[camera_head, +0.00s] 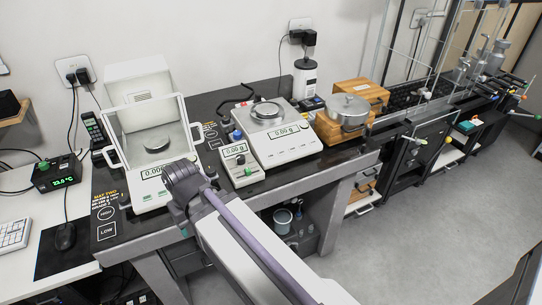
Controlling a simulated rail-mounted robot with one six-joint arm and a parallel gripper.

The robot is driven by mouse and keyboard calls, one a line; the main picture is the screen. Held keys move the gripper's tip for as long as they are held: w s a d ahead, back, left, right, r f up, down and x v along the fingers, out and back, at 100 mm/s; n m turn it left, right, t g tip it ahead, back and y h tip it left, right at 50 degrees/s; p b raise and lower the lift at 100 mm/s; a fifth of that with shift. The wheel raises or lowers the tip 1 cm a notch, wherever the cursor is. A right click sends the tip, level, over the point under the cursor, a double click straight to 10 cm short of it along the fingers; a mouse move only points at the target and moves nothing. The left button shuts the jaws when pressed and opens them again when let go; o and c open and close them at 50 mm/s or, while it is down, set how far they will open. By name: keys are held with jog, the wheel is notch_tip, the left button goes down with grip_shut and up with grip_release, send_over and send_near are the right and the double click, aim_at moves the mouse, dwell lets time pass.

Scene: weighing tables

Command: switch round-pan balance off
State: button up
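A white balance with a round metal pan (292,151) stands on the dark table, right of the picture's middle. Its lit display reads about 0.00 g, with small keys on the front panel below it. My gripper (180,178) is the dark end of my arm, which reaches up from the lower right. It is in front of the glass-shielded balance (152,158), left of the round-pan balance and apart from it. Its fingers are too small and turned away to tell open from shut. A small device with a lit display (240,163) stands between them.
A wooden box with a metal pot (348,108) stands right of the round-pan balance. A white bottle-like device (305,78) with a dark top is behind. A thermometer box (57,174) and a mouse (65,236) are on the left. Open floor lies at the right.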

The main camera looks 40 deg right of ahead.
grip_shut()
dwell(0.5)
dwell(1.1)
